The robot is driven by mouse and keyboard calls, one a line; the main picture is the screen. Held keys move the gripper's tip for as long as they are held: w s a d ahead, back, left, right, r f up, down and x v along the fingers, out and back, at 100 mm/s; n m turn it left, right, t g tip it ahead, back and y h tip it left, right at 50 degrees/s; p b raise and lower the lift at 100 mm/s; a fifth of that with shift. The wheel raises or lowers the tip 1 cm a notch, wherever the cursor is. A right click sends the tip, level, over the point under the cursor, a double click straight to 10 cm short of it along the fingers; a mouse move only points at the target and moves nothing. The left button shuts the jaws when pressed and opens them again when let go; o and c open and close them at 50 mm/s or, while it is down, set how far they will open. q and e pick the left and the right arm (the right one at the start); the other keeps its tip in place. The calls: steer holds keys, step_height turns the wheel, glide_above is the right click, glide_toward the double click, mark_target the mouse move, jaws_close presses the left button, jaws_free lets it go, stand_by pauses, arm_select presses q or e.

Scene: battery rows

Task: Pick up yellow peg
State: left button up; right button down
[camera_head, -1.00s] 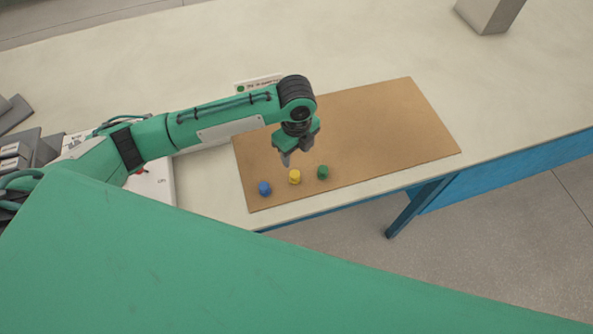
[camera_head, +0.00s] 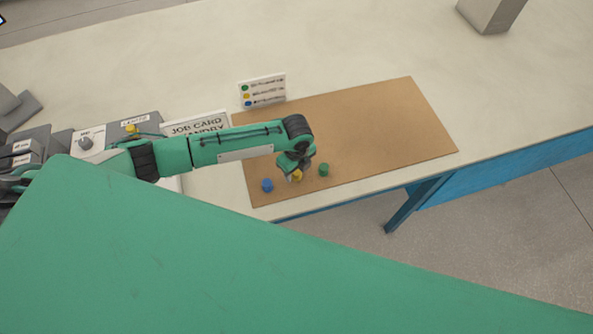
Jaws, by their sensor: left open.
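The yellow peg (camera_head: 298,176) stands on the brown mat (camera_head: 390,125) near its front edge, between the blue peg (camera_head: 267,185) and the green peg (camera_head: 324,169). My left gripper (camera_head: 292,172) is open and low, right at the yellow peg. Its fingers partly cover the peg's left and upper side. I cannot tell whether the fingers touch it. The right gripper is not in view.
A small card with green, yellow and blue dots (camera_head: 263,91) stands behind the mat. A job card sign (camera_head: 197,127) and a panel with a knob (camera_head: 87,143) are at left. A grey block (camera_head: 489,14) is at the back right. The mat's right half is clear.

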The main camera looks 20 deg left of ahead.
arm_select(q)
steer(key=shift+f, duration=0.5)
steer(key=c, duration=1)
steer(key=shift+r, duration=0.1)
